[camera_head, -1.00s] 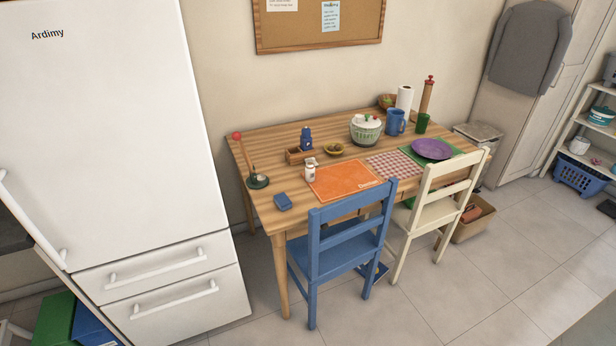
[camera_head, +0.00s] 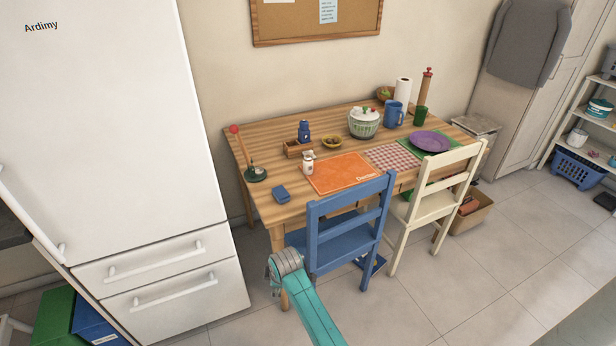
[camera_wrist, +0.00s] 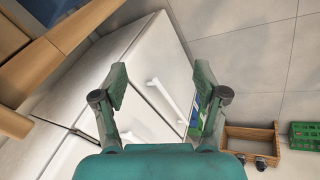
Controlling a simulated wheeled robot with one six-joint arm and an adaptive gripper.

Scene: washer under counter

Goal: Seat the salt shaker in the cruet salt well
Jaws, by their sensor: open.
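The salt shaker (camera_head: 307,163), a small white one with a greyish top, stands upright on the table, just left of the orange mat. The cruet (camera_head: 291,150) appears to be the low wooden holder behind it. A dark blue shaker-like piece (camera_head: 304,132) stands in or right behind the holder's right end; I cannot tell which. The salt well itself is too small to make out. My gripper (camera_wrist: 160,68) is open and empty in the wrist view, away from the tabletop, facing the fridge front and floor. Neither shaker nor cruet shows in the wrist view.
A blue chair (camera_head: 345,225) blocks the front edge. The fridge (camera_head: 120,130) stands left.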

